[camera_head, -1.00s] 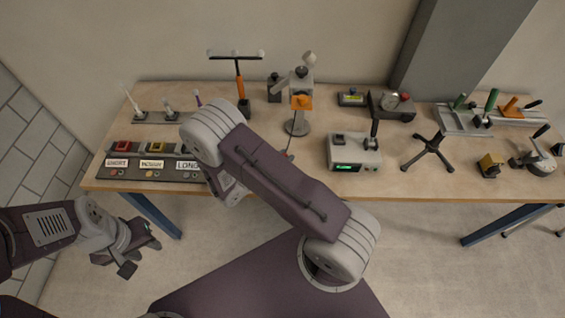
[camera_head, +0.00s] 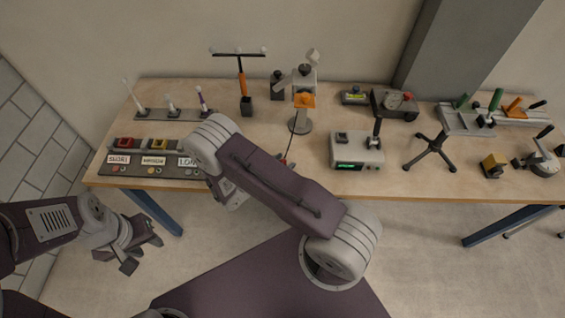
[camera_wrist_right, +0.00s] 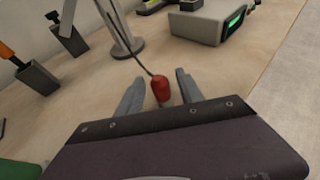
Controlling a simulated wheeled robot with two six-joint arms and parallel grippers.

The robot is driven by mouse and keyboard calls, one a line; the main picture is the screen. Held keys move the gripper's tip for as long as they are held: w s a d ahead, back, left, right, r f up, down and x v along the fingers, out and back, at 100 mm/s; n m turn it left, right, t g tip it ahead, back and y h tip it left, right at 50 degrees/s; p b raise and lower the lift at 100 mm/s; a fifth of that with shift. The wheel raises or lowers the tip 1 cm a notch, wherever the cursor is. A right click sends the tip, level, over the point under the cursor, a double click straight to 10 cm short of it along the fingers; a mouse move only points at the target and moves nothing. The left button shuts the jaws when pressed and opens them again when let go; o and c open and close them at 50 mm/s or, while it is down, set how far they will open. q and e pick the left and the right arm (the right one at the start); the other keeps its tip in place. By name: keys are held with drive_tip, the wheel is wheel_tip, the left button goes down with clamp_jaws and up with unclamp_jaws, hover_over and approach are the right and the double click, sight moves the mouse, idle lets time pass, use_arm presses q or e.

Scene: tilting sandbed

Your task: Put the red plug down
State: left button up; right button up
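In the right wrist view the red plug (camera_wrist_right: 160,87) is between the two fingers of my right gripper (camera_wrist_right: 158,88). A gap shows on each side of it, so the gripper is open around it. A dark cable runs from the plug up toward a metal stand. I cannot tell whether the plug rests on the tabletop. In the head view my right arm hides most of this spot. My left gripper (camera_head: 140,250) is open and empty, below and in front of the table's left end.
The wooden table (camera_head: 230,178) also holds a grey box with a green display (camera_head: 357,152), a stand with an orange part (camera_head: 301,122), a black tripod (camera_head: 430,150), and a labelled panel (camera_head: 135,170) at left. Bare wood shows around the plug.

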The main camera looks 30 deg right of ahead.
drive_tip(key=shift+r, duration=0.15)
drive_tip(key=shift+a+r, duration=0.15)
drive_tip(key=shift+a, duration=0.05)
drive_tip(key=v, duration=1.1)
drive_tip(key=shift+s+a+r+b, duration=0.15)
drive_tip(key=shift+a+b, duration=0.1)
drive_tip(key=shift+b, duration=0.05)
drive_tip(key=s+d+r+m+g+y, duration=0.35)
drive_tip(key=s+m+g+y, duration=0.45)
drive_tip(key=m, duration=0.4)
drive_tip(key=r+m+t+y, duration=0.1)
drive_tip(key=m, duration=0.2)
drive_tip(key=r+m+t+y, duration=0.1)
drive_tip(key=m+t+y, duration=0.1)
drive_tip(key=m, duration=0.2)
drive_tip(key=a+r+m+t+y, duration=0.1)
drive_tip(key=m+y, duration=0.1)
drive_tip(key=m, duration=0.1)
drive_tip(key=shift+s+r+t, duration=0.25)
drive_tip(key=shift+r+t, duration=0.05)
